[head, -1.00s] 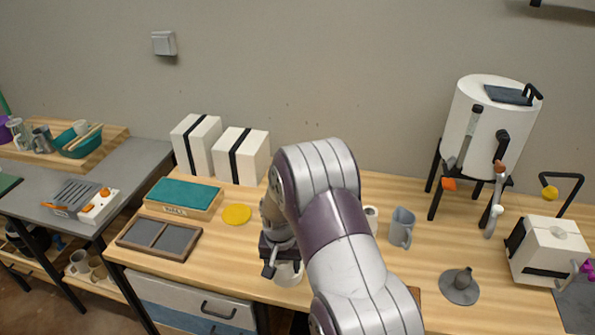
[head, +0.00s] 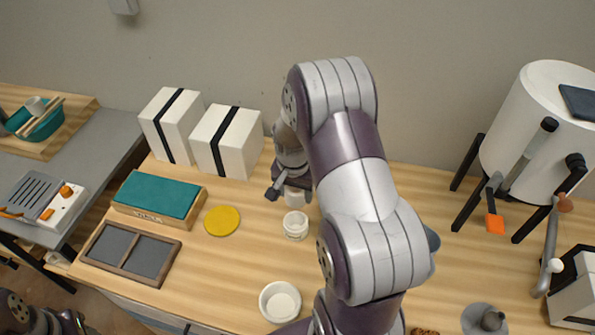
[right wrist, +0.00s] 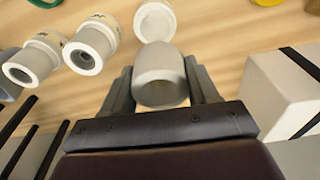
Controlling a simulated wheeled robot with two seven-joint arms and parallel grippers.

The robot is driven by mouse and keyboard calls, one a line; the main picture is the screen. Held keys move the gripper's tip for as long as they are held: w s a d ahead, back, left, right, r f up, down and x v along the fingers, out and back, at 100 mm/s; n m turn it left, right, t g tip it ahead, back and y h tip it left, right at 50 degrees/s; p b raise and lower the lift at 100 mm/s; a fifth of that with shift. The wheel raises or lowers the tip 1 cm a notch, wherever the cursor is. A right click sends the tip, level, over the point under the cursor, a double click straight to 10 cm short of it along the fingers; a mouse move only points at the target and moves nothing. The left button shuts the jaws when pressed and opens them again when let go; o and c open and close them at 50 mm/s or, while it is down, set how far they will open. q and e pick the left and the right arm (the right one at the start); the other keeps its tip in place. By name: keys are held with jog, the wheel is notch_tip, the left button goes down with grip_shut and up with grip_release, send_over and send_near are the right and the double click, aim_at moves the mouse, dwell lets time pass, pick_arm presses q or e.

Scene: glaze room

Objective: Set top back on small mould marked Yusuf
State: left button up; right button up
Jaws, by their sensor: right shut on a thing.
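My right gripper (right wrist: 160,90) is shut on a small white hollow piece (right wrist: 161,73), which looks like a mould top. In the head view the gripper (head: 287,185) is behind a small white mould (head: 295,225), and part of the held piece (head: 296,196) shows beside it. That mould stands upright with no top on; it also seems to show in the right wrist view (right wrist: 157,22), apart from the held piece. Two white moulds with narrower necked tops (right wrist: 92,45) (right wrist: 32,60) stand to its left there. Their marks are too small to read. My left gripper is not in view.
A white bowl (head: 280,302) stands nearer the front edge. A yellow disc (head: 222,220), a teal-topped block (head: 158,197), a two-part dark tray (head: 130,252) and two strapped white boxes (head: 228,140) are to the left. My right arm hides the middle right of the table.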

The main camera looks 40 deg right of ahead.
aim_at(296, 207)
jog(key=shift+s+a+f+b, duration=0.6)
jog(key=shift+s+a+b, duration=0.2)
jog(key=shift+b, duration=0.2)
jog(key=f, duration=0.1)
jog(key=f+b, duration=0.1)
jog(key=w+d+f+b, duration=0.1)
jog(key=shift+f, duration=0.3)
jog(key=shift+s+f, duration=0.1)
jog(key=shift+f, duration=0.1)
jog(key=shift+s+a+r, duration=0.1)
jog(key=shift+s+a, duration=0.1)
jog(key=shift+a, duration=0.05)
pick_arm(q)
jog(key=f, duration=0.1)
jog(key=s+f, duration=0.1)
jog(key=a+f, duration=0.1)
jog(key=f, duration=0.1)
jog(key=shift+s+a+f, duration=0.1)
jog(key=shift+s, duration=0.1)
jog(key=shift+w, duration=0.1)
pick_arm(e)
jog(key=shift+w+d, duration=0.1)
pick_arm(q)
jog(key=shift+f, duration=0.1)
